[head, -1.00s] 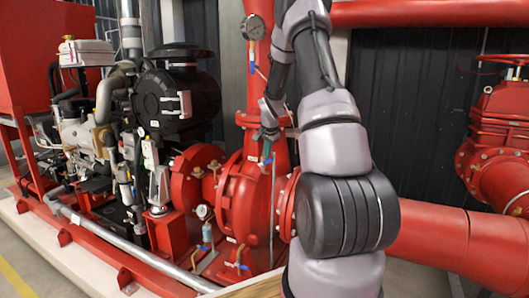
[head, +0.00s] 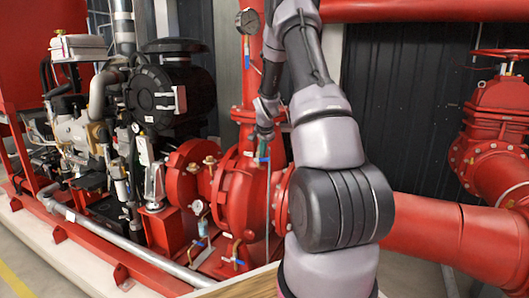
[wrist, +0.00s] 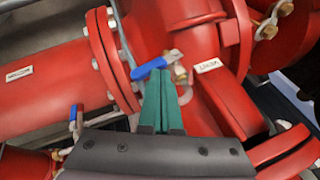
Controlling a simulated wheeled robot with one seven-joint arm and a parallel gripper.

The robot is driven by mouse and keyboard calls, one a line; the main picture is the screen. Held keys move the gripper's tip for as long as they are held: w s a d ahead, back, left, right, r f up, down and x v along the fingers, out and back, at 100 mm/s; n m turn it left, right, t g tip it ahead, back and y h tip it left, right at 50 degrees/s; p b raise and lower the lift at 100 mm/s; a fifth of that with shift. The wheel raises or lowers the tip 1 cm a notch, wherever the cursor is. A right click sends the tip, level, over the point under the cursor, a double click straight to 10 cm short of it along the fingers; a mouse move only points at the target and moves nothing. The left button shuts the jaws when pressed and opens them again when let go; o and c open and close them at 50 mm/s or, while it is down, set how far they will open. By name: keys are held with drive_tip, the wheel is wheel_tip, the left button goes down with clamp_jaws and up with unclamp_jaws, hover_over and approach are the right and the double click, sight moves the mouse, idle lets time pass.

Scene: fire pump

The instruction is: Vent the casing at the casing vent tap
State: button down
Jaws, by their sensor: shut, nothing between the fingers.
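The casing vent tap shows in the wrist view as a small brass tap with a blue-sleeved lever (wrist: 150,68) on the red pump casing. Its bare metal end points up and right, and the blue end points down and left. My gripper (wrist: 162,78) has its teal fingers shut together and empty. Their tips overlap the lever near its middle in the picture; I cannot tell whether they touch it. In the head view my gripper (head: 262,150) points down just above the red casing (head: 240,195). The tap is too small there to make out clearly.
A white label (wrist: 208,65) is on the casing beside the tap. A second blue handle (wrist: 75,117) is at left in the wrist view. A large red pipe (wrist: 45,90) runs left. In the head view a gauge (head: 247,21) and a black-cased engine (head: 170,90) stand nearby.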

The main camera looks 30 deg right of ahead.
drive_tip(key=s+d+v, duration=0.1)
drive_tip(key=v, duration=1.1)
drive_tip(key=shift+s+d+f, duration=0.25)
drive_tip(key=shift+s+d, duration=0.15)
drive_tip(key=shift+d, duration=0.25)
